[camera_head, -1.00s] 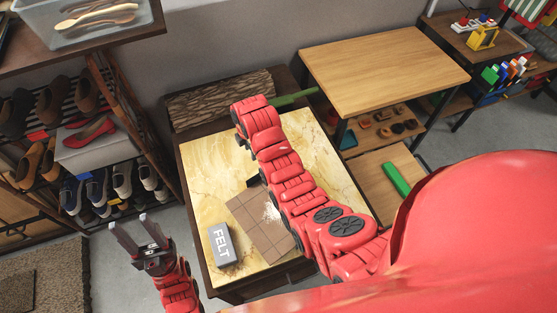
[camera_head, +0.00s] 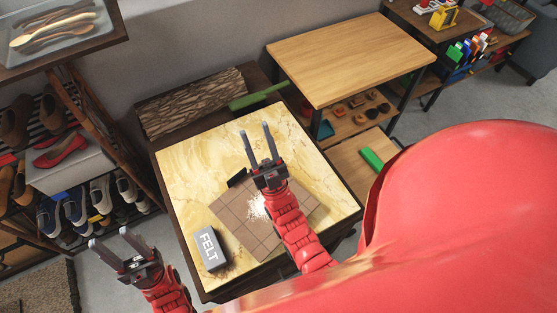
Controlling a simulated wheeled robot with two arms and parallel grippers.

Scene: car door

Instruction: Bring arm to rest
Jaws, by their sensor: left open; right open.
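My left gripper (camera_head: 112,247) is open and empty to the left of the table, over the floor. A grey block marked FELT (camera_head: 209,250) lies at the table's left front. White powder (camera_head: 256,208) lies on the board, partly hidden by my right arm. A small black object (camera_head: 237,178) lies at the board's far edge.
A bark-covered log (camera_head: 195,102) and a green-handled tool (camera_head: 258,97) lie behind the marble top. A shoe rack (camera_head: 75,190) stands on the left. A wooden table (camera_head: 350,55) stands at the back right. A green block (camera_head: 372,159) lies on a lower wooden surface.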

